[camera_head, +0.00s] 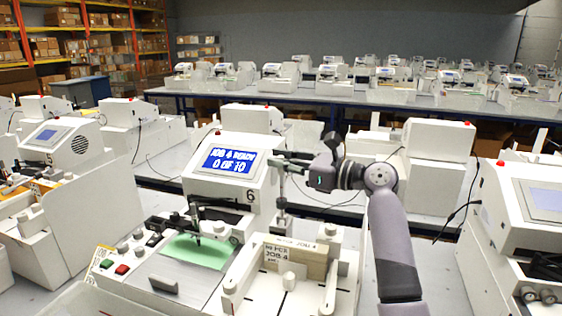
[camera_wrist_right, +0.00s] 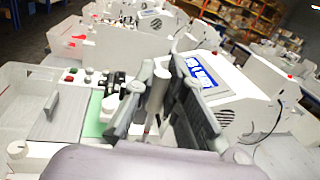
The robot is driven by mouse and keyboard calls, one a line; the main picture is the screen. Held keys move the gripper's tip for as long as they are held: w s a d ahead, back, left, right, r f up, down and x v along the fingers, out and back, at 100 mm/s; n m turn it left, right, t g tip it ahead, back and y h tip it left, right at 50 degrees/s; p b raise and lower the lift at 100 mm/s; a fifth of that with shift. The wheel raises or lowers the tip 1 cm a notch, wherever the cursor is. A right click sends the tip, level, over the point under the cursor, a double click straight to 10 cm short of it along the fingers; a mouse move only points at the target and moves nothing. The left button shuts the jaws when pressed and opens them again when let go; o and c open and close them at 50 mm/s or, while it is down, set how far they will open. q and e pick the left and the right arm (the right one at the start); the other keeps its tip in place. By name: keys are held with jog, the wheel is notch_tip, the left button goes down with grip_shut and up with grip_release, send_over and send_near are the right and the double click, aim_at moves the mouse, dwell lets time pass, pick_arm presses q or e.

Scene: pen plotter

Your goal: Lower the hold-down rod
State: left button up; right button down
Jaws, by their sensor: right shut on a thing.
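My right gripper (camera_head: 284,163) reaches in from the right and is shut around the upper part of the upright hold-down rod (camera_head: 282,192), in front of the plotter's screen. In the wrist view the rod (camera_wrist_right: 157,92) stands pale between the two dark fingers (camera_wrist_right: 168,75). The rod comes down behind the stack of cards (camera_head: 296,262) labelled JOB 4; I cannot tell whether its foot touches the stack. The plotter (camera_head: 190,178), numbered 6, has a blue screen (camera_head: 229,160) reading JOB 4 READY, 0 OF 10. My left gripper is not in view.
A green sheet (camera_head: 197,252) lies on the plotter's bed under the pen carriage (camera_head: 195,215). Red and green buttons (camera_head: 121,269) are at the bed's left. Similar plotters stand at left and right (camera_head: 530,205), with more on a table behind (camera_head: 330,92).

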jog(key=shift+s+a, duration=0.1)
jog(key=shift+s, duration=0.05)
jog(key=s+a+f+n+y+b, duration=0.1)
jog(key=s+a+f+n+b, duration=0.1)
jog(key=s+n, duration=0.5)
jog(key=shift+s+a+f, duration=0.6)
jog(key=shift+a+f, duration=0.05)
jog(key=shift+f, duration=0.2)
